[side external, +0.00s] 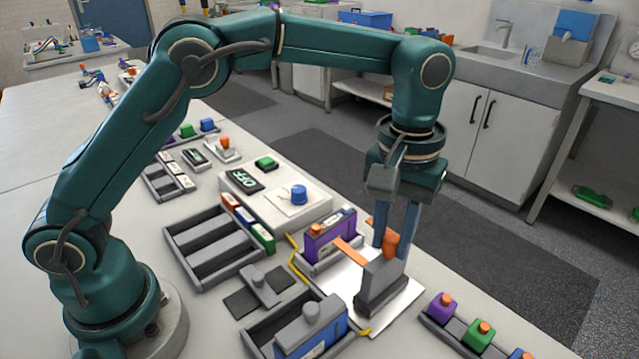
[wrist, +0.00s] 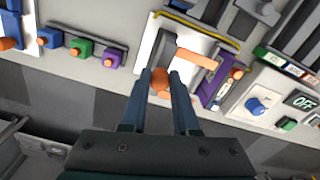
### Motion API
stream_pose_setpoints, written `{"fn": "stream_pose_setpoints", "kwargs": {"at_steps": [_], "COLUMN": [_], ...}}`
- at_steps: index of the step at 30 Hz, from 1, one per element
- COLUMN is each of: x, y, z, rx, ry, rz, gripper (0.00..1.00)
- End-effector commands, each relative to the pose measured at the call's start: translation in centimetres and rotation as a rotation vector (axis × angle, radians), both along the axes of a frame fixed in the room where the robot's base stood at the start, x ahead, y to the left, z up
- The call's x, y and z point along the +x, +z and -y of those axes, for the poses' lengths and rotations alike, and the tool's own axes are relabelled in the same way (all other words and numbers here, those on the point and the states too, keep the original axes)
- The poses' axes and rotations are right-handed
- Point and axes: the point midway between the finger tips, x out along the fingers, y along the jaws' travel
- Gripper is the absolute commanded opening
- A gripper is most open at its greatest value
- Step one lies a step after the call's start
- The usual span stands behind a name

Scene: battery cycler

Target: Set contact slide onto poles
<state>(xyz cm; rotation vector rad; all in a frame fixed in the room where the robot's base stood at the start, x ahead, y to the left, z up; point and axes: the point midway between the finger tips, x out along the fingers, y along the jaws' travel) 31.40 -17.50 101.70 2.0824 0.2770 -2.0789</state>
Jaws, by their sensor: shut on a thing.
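My gripper (side external: 392,250) is shut on the orange knob of the contact slide; the knob also shows between the fingertips in the wrist view (wrist: 160,82). The slide has a grey upright body (side external: 380,287) standing over a white plate. An orange contact strip (side external: 350,251) reaches from it toward the purple battery (side external: 331,238). A second orange piece shows partly behind the fingers. The battery stands upright in a grey holder and has an orange pole (side external: 316,230) on top. The strip's tip is close to the battery; I cannot tell whether it touches the poles.
The white cycler box (side external: 283,210) with a blue knob (side external: 299,194) and an OFF display (side external: 243,180) stands behind the battery. A blue battery (side external: 312,328) sits in a grey tray in front. A rack with several batteries (side external: 478,334) is at the right.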

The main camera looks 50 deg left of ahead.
Motion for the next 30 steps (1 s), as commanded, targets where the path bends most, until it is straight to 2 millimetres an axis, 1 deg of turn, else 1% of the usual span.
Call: {"fn": "stream_pose_setpoints", "kwargs": {"at_steps": [17, 20, 27, 30], "x": [0.0, 0.0, 0.0, 0.0], "y": [0.1, 0.1, 0.1, 0.1], "z": [-0.1, -0.9, -4.5, -5.3], "rx": [0.000, -0.001, -0.001, -0.001], "ry": [0.001, 0.003, 0.004, 0.000], "rz": [-0.001, -0.002, -0.004, -0.002], "gripper": [0.00, 0.00, 0.00, 0.00]}}
